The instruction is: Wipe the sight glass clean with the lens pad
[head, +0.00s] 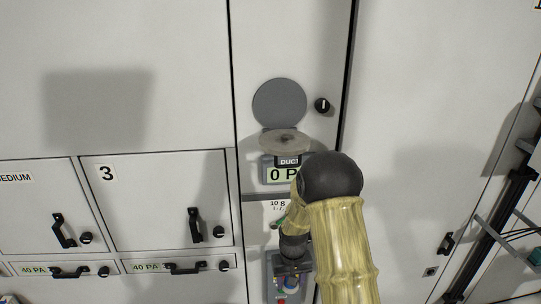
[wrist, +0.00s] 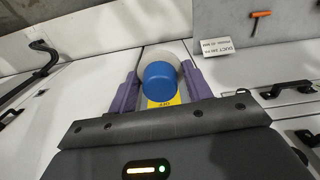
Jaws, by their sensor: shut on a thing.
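A pale, translucent round disc (head: 284,141) with a brownish smudge, which looks like the sight glass, sits on the narrow cabinet panel in the head view, just above the DUCT display. My gripper (wrist: 159,74) has its purple fingers closed on both sides of a round blue piece (wrist: 161,80), which looks like the lens pad. A pale round surface shows behind the blue piece, and I cannot tell whether they touch. In the head view my gripper (head: 293,268) is low on the narrow panel, below the disc, and partly hard to make out.
A plain grey disc (head: 279,103) and a black knob (head: 322,105) are above the display (head: 285,174). Drawers with black handles (head: 195,225) are at left. A black handle (head: 446,243) is on the right door. An orange T-shaped tool (wrist: 260,15) shows in the wrist view.

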